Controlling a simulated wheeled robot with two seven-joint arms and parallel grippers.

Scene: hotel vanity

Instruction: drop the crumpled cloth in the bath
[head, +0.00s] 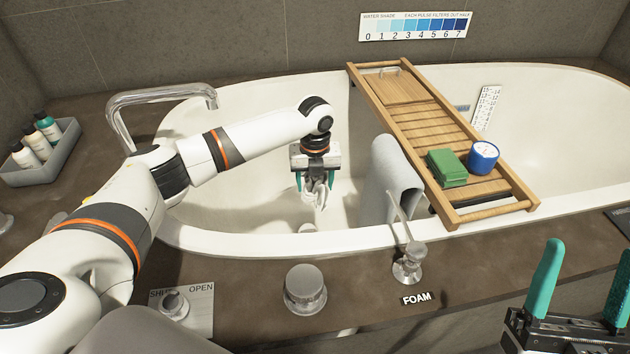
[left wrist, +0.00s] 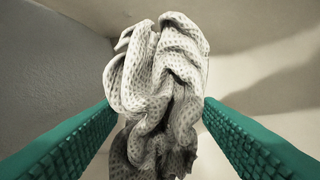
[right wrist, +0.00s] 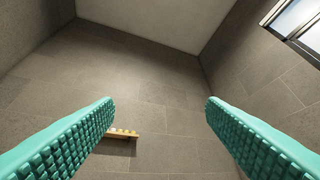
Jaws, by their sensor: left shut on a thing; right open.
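The crumpled cloth (left wrist: 158,85) is whitish with a small dotted pattern. It is between the two teal fingers of my left gripper (left wrist: 160,120) in the left wrist view. In the head view my left gripper (head: 315,182) points down inside the white bath (head: 560,110), with the cloth (head: 318,192) hanging below it. The cloth appears to hang above the bath floor; the exact gap is hard to tell. My right gripper (head: 577,290) is open and empty at the lower right, outside the bath. Its spread fingers show in the right wrist view (right wrist: 160,125).
A wooden bath tray (head: 395,118) spans the bath, with a green block (head: 446,168) and a blue cup (head: 483,156) on it. A curved tap (head: 160,95) and bottle caddy (head: 40,150) are left.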

